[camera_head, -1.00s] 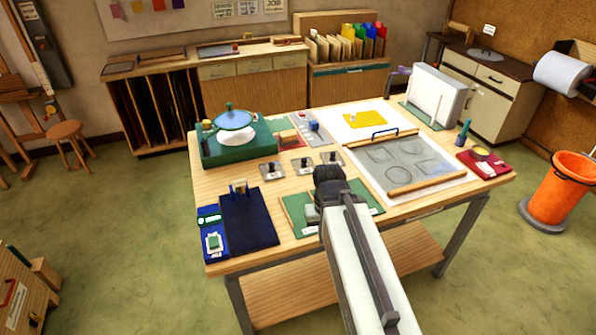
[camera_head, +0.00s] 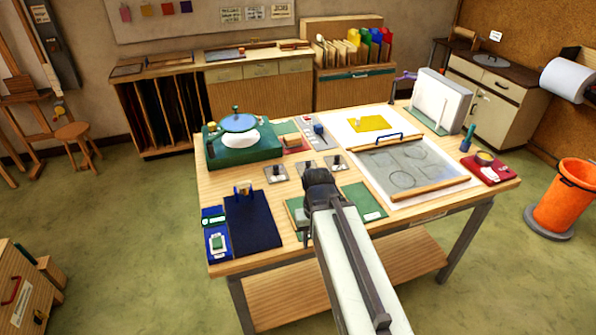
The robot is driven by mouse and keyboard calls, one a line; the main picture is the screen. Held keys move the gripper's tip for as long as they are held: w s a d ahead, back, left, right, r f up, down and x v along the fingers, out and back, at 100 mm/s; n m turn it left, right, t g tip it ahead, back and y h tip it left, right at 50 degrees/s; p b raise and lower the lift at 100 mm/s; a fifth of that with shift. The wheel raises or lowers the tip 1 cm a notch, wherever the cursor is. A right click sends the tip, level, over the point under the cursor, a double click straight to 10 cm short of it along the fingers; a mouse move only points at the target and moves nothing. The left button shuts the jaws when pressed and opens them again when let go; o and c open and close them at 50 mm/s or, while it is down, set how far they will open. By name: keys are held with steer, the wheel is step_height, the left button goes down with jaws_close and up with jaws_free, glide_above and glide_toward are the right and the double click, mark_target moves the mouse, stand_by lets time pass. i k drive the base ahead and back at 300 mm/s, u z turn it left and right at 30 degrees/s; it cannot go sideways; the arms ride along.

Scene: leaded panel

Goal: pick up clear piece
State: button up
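My gripper (camera_head: 319,180) is at the far end of my white arm, over the green mat near the table's front edge. It is seen from behind, so its fingers and anything between them are hidden. A grey see-through sheet (camera_head: 410,165) with several faint rounded and angular outlines lies right of my gripper on white paper. I cannot tell whether one of these outlines is the clear piece. Small grey plates with dark knobs (camera_head: 277,173) lie just beyond my gripper. My arm hides the middle of the green mat (camera_head: 364,201).
The wooden table (camera_head: 240,277) carries a green grinder-like machine (camera_head: 243,148) at back left, a dark blue mat (camera_head: 252,220) at front left, a yellow sheet (camera_head: 369,123) at the back and a red tray (camera_head: 487,170) at right. A wooden bar (camera_head: 430,189) edges the grey sheet.

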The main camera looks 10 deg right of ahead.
mark_target(300, 166)
steer(key=u, duration=3.5)
steer(key=k, duration=2.1)
steer(key=z, duration=1)
steer(key=i, duration=1.25)
steer(key=u, duration=0.1)
